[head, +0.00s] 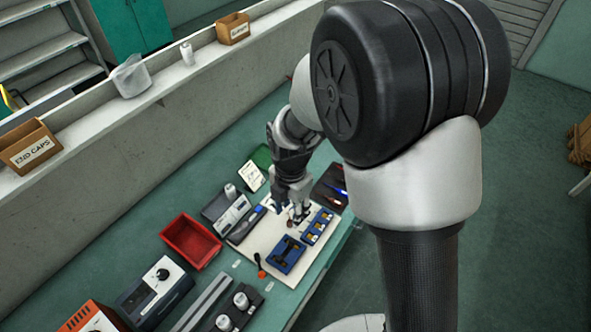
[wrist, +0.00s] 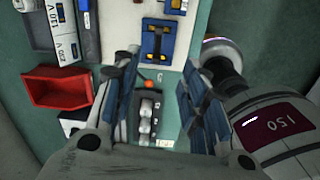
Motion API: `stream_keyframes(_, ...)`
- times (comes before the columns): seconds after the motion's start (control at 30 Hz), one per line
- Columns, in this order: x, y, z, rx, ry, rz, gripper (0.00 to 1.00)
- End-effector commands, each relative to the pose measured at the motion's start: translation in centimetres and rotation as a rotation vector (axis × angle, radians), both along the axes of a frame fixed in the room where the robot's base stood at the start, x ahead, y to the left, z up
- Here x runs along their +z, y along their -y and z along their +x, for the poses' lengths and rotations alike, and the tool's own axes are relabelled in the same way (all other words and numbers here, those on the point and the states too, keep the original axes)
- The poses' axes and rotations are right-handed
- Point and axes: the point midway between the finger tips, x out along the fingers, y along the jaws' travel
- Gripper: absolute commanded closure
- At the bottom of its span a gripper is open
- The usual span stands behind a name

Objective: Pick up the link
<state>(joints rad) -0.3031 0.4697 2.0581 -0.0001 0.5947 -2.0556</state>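My gripper (head: 297,213) is low over the white board (head: 258,238) on the bench. In the wrist view my gripper (wrist: 160,82) shows two fingers well apart, with no object held between them. A blue tray with a dark part (head: 288,252) lies on the board, near my gripper; it also shows ahead of the fingers in the wrist view (wrist: 157,41). A second blue tray with yellowish parts (head: 318,227) lies beside it. I cannot tell for sure which part is the link. A small reddish item (head: 290,223) sits just under my gripper.
A red bin (head: 191,241) and grey boxes (head: 229,213) stand left of the board. A dark tray (head: 329,188) with tools lies behind it. A meter box (head: 155,289) and a rack with white cylinders (head: 240,300) stand nearer. The bench's right edge is close to the board.

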Motion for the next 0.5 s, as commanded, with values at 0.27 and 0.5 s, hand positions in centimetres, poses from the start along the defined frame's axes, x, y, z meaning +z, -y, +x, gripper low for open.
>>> stream_keyframes(0.27, -3.8, -0.7, 0.1, 0.125, -0.022, -0.008, 0.6)
stream_keyframes(0.5, -9.1, -0.6, 0.1, 0.122, -0.022, -0.008, 0.6)
